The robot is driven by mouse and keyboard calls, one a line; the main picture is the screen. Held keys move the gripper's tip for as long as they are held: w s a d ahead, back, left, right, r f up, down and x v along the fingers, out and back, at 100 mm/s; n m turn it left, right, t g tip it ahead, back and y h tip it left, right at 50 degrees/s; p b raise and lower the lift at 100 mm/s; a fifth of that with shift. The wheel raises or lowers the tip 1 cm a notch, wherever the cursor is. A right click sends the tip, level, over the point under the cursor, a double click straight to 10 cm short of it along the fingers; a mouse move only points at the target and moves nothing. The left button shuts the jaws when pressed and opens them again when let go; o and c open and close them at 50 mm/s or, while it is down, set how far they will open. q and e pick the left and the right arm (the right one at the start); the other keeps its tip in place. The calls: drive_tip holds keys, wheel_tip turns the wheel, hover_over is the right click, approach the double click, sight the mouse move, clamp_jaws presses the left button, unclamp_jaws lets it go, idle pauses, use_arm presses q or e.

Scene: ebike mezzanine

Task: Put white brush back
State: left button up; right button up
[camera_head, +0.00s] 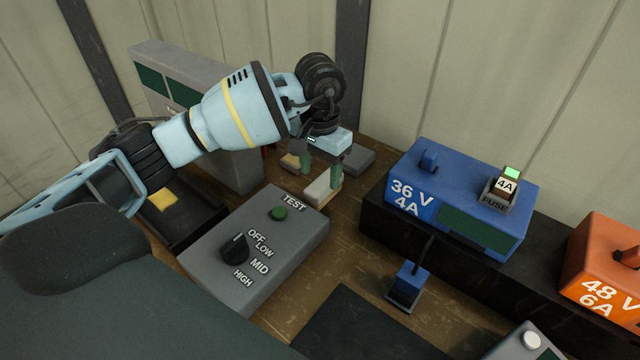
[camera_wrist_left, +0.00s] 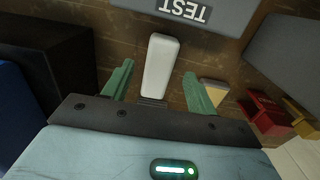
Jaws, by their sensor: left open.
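The white brush (camera_head: 319,190) lies on the wooden bench behind the grey TEST box, partly covered by my gripper. It also shows in the left wrist view (camera_wrist_left: 162,62) as a pale, rounded block lengthwise between my fingers. My left gripper (camera_head: 321,180) points down over it, open, with one green finger on each side. In the left wrist view my left gripper (camera_wrist_left: 159,70) shows gaps between the brush and both fingers. Whether the fingertips reach the bench is hard to tell. My right gripper is out of view.
The grey TEST box (camera_head: 255,249) stands in front of the brush. A tan-topped block (camera_head: 289,161) lies close behind, and a grey block (camera_head: 358,160) beside it. A black tray (camera_head: 183,222) is at left. A blue 36 V charger (camera_head: 461,197) stands on a black ledge at right.

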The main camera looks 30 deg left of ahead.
sight(320, 185)
use_arm(q)
wheel_tip(320, 185, up, 6)
drive_tip(key=shift+r, duration=0.2)
